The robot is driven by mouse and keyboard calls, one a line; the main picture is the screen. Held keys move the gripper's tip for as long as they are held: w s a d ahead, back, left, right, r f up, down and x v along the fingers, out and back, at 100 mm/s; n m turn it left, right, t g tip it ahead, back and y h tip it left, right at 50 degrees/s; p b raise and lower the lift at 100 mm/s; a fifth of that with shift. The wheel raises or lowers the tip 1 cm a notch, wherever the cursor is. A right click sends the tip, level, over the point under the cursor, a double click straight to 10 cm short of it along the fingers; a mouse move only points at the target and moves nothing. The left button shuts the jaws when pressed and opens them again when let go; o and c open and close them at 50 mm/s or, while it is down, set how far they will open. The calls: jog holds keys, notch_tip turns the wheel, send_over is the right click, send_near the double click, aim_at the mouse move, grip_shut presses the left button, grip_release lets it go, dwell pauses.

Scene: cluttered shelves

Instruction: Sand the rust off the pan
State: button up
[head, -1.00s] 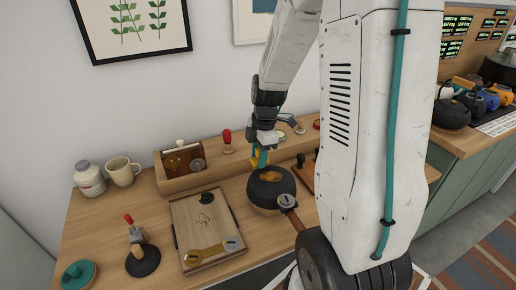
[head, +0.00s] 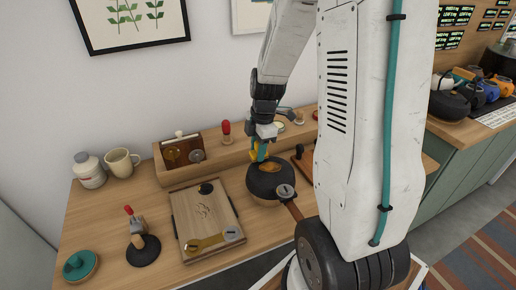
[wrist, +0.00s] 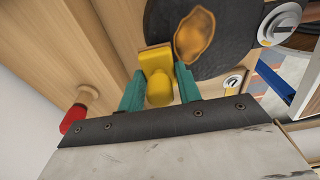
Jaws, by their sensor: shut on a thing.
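The pan (head: 262,187) is dark and round, with a wooden handle (head: 294,212) pointing toward the front right. An orange-brown rust patch (head: 272,167) shows on its upper face, and also in the wrist view (wrist: 195,36). My gripper (wrist: 157,84) has teal fingers shut on a yellow sanding block (wrist: 158,58). The block is at the pan's edge, just left of the rust patch in the wrist view. I cannot tell whether it touches the pan. In the head view my gripper (head: 262,152) is over the pan's back left side, and the block is partly hidden.
A wooden board (head: 208,215) lies left of the pan. A black disc tool (head: 143,250), a teal lid (head: 80,265), a mug (head: 121,162) and a jar (head: 89,170) stand further left. A raised wooden ledge (head: 215,162) with a red-topped item (head: 226,131) runs behind.

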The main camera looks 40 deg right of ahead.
jog(key=shift+f, duration=0.55)
